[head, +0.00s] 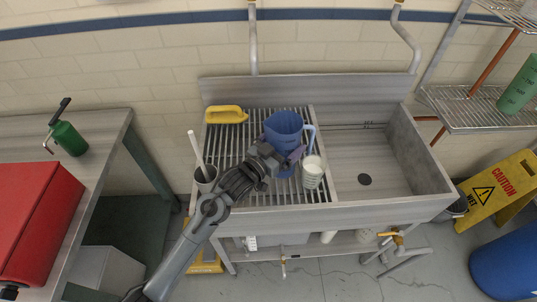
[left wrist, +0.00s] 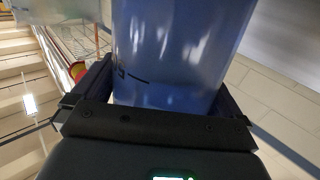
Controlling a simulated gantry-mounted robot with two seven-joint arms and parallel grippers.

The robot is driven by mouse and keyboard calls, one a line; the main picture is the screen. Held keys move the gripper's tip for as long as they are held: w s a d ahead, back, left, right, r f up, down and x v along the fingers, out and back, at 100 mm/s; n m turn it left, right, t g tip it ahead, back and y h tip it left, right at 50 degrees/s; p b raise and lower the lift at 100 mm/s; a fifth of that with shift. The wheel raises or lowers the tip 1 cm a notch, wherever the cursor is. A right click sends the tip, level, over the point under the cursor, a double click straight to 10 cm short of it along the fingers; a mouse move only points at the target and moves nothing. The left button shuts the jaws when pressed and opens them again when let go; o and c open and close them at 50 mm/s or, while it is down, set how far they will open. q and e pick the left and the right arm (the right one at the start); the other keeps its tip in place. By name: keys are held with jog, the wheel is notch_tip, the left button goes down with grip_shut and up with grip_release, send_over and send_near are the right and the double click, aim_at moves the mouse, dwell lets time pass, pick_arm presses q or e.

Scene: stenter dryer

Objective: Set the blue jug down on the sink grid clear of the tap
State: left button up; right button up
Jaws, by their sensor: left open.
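The blue jug (head: 284,128) is upright over the slatted sink grid (head: 237,143), its handle to the right. I cannot tell whether its base rests on the slats, as my gripper covers its lower part. My left gripper (head: 283,160) is open, in front of the jug at its lower body. In the left wrist view the jug (left wrist: 180,50) stands between the two spread fingers (left wrist: 165,95). No clear tap spout shows over the grid; a grey pipe (head: 253,40) comes down the wall behind it. My right gripper is not in view.
A white cup (head: 312,173) stands close to the jug's right front. A yellow object (head: 225,114) lies at the grid's back left. A grey pot (head: 206,180) with a white stick stands front left. The right basin (head: 365,155) is empty.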

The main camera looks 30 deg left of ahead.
pick_arm(q)
jog(key=p+v, duration=0.1)
jog(key=v, duration=1)
jog(key=shift+s, duration=0.2)
